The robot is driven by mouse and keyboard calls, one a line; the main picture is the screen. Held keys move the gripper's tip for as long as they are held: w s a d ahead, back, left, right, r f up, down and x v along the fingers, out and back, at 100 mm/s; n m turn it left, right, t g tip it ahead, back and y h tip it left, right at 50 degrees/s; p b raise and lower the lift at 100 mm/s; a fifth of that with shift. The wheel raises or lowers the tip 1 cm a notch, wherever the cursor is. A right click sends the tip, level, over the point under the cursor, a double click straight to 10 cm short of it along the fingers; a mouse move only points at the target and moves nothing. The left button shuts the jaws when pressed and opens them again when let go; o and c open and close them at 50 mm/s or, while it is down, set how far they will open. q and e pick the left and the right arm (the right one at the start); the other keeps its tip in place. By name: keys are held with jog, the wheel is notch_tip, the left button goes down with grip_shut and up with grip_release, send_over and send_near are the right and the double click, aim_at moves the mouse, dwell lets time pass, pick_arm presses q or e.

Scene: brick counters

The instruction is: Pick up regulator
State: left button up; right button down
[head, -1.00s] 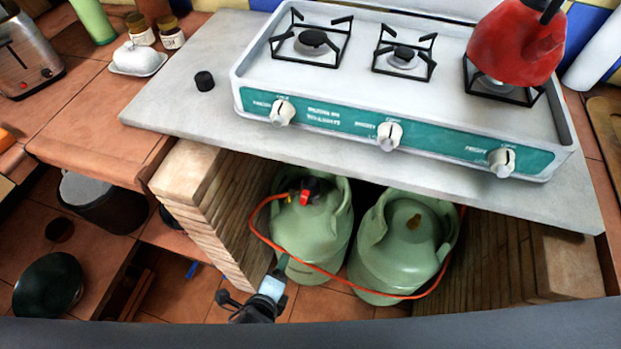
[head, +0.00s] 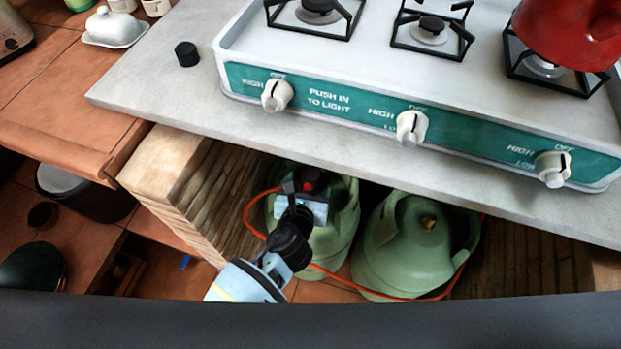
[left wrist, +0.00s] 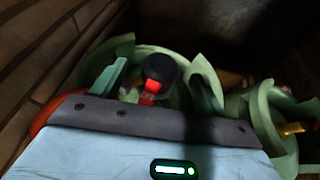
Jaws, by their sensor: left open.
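The regulator (head: 309,182), black with a red part, sits on top of the left green gas cylinder (head: 335,235) under the counter. It shows more clearly in the left wrist view (left wrist: 158,72), upright near the middle. My left gripper (head: 303,190) is over the top of that cylinder and partly hides the regulator in the head view. In the left wrist view its open fingers (left wrist: 157,80) stand on either side of the regulator, with nothing held. I cannot tell whether they touch it. My right gripper is not in view.
A second green cylinder (head: 400,250) stands to the right. An orange hose (head: 385,297) runs around the cylinders. The counter slab (head: 160,85) with the stove (head: 350,105) overhangs them, and a brick wall (head: 165,185) bounds the left side.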

aim_at(312, 176)
pick_arm(q)
jog(key=b+x, duration=0.2)
jog(key=x, duration=0.3)
jog(key=shift+s+d, duration=0.1)
jog(key=shift+s, duration=0.05)
jog(key=shift+w+f, duration=0.2)
jog(key=shift+w, duration=0.15)
jog(key=shift+w+d, duration=0.1)
jog(key=shift+w, duration=0.2)
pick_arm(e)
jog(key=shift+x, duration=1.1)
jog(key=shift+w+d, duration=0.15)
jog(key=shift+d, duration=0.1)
pick_arm(q)
jog(key=c, duration=1.4)
jog(key=shift+r, duration=0.1)
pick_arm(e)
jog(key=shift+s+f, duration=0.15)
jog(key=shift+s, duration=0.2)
